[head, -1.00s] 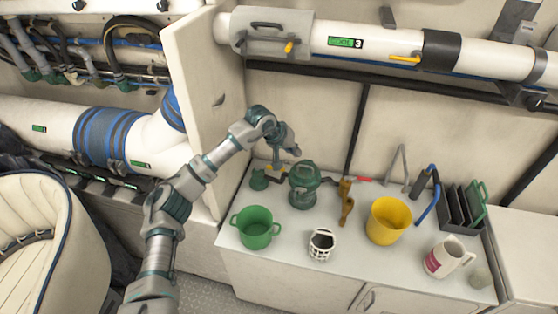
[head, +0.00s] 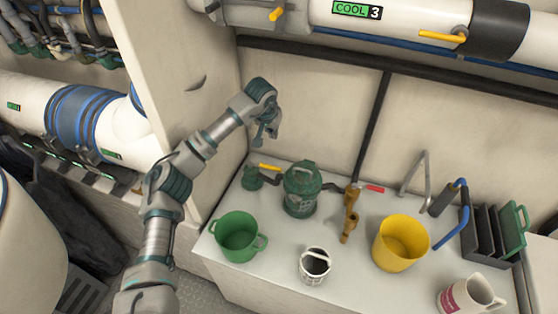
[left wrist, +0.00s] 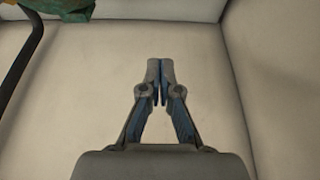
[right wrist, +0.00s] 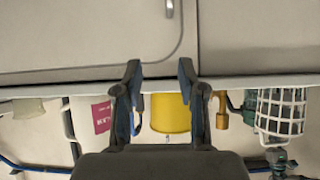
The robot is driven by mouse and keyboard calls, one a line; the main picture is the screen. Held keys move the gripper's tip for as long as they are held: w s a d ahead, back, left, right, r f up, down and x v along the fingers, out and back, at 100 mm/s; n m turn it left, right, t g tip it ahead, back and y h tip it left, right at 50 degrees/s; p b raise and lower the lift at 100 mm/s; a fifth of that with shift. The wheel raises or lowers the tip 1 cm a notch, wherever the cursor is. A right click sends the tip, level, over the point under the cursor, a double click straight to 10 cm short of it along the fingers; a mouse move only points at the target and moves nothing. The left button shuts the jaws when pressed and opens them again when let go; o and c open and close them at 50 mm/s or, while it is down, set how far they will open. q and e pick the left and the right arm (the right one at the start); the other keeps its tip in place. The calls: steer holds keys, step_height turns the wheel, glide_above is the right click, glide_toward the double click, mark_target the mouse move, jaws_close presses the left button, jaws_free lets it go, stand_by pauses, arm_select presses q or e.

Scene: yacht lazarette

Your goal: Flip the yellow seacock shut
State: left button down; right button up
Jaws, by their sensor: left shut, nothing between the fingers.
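The yellow seacock is a small green valve body (head: 252,179) at the back left of the counter. Its yellow lever (head: 270,167) extends right from its top, toward the green strainer (head: 303,189). My left gripper (head: 262,144) is above the seacock by the back wall, apart from the lever. Its fingertips meet with nothing between them in the left wrist view (left wrist: 160,72). A cut-off green and orange thing shows at that view's top left; I cannot tell what it is. My right gripper (right wrist: 160,75) is open and empty at the counter's front; it is outside the head view.
A red-handled bronze valve (head: 351,205) stands right of the strainer. A green pot (head: 238,238), white caged cup (head: 315,265), yellow bucket (head: 402,243), mug (head: 470,296) and dark rack (head: 482,222) occupy the counter. A pipe with yellow levers (head: 441,36) runs above.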

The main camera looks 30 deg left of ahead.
arm_select(q)
step_height(320, 180, down, 2)
steer(key=shift+w+f+b, duration=0.1)
steer(key=shift+f+b, duration=0.15)
steer(key=shift+b, duration=0.15)
arm_select(e)
steer(key=r, duration=0.2)
steer(key=w+r+t, duration=0.1)
steer(key=shift+a+r, duration=0.15)
steer(key=shift+r, duration=0.25)
arm_select(q)
step_height(320, 180, down, 10)
steer(key=b, duration=0.3)
steer(key=shift+s+d+f, duration=0.15)
steer(key=shift+s, duration=0.1)
arm_select(e)
steer(key=w+a+r+t+y, duration=0.2)
steer(key=w+r+t, duration=0.1)
steer(key=r+t, duration=0.3)
steer(key=shift+r, duration=0.65)
